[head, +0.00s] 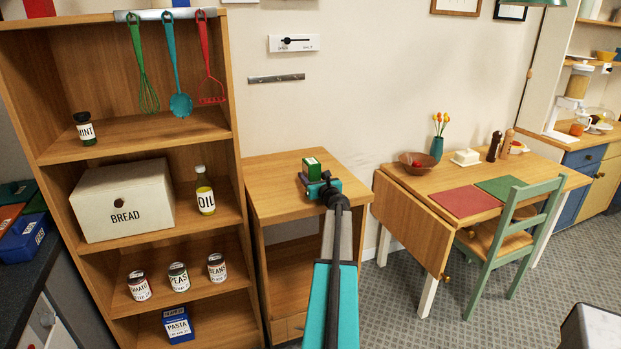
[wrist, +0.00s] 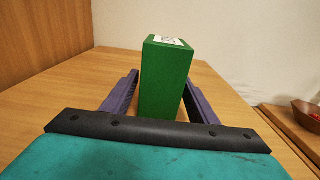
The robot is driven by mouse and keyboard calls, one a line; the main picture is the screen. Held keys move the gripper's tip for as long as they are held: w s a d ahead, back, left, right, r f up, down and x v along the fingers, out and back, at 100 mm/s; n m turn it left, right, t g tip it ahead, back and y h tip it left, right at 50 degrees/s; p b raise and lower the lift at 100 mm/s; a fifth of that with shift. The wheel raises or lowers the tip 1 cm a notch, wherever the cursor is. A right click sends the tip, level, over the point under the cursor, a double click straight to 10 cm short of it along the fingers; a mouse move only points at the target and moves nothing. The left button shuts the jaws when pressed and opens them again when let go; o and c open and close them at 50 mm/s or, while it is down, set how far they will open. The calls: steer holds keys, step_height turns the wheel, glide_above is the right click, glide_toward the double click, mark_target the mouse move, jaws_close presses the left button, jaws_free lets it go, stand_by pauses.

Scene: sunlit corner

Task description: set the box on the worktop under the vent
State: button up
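A green box (head: 312,168) with a white label on top stands upright on the small wooden worktop (head: 268,190). In the wrist view the box (wrist: 164,80) rises between the two purple fingers of my gripper (wrist: 162,90). The fingers are spread on either side of it, with bare wood showing beside the box. The box hides part of the fingertips. In the head view my gripper (head: 322,188) is low at the worktop, beside the box. On the wall above are a white plate with a black slider (head: 295,43) and a grey metal strip (head: 276,78); I cannot tell which is the vent.
A tall shelf unit (head: 243,240) stands left of the worktop. A drop-leaf table (head: 410,222) with a bowl (head: 417,165) and a green chair (head: 512,245) are on the right. The worktop around the box is bare.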

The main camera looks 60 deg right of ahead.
steer(key=shift+r, duration=0.2)
stand_by(0.3)
steer(key=shift+b+v, duration=0.75)
steer(key=shift+v, duration=5.25)
steer(key=shift+f, duration=0.1)
steer(key=shift+s, duration=0.1)
